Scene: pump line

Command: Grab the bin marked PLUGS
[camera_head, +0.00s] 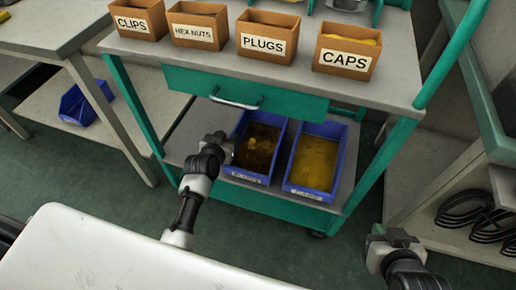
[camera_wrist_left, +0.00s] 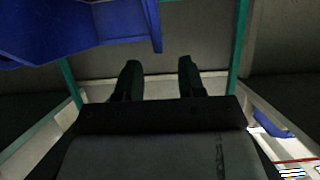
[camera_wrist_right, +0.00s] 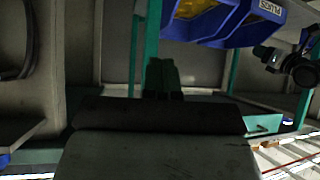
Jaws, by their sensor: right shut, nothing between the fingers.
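A brown bin marked PLUGS (camera_head: 263,45) stands upright on the cart's top shelf, between HEX NUTS and CAPS. On the lower shelf a left blue bin (camera_head: 242,172) holds dark brown pieces and a right blue bin (camera_head: 311,184) holds yellow ones; their labels are too small to read here. In the right wrist view a blue bin label (camera_wrist_right: 270,8) appears to read PLUGS, upside down. My left gripper (camera_head: 222,142) is open and empty beside the left blue bin; its fingers (camera_wrist_left: 160,78) are apart. My right gripper (camera_head: 388,238) is shut and empty, low, right of the cart.
CLIPS (camera_head: 137,18), HEX NUTS (camera_head: 199,25) and CAPS (camera_head: 346,51) bins share the top shelf (camera_head: 200,57). A green drawer with a handle (camera_head: 236,102) hangs beneath it. Another blue bin (camera_head: 85,103) sits under the left table. Black coils (camera_head: 465,208) lie on the right shelf.

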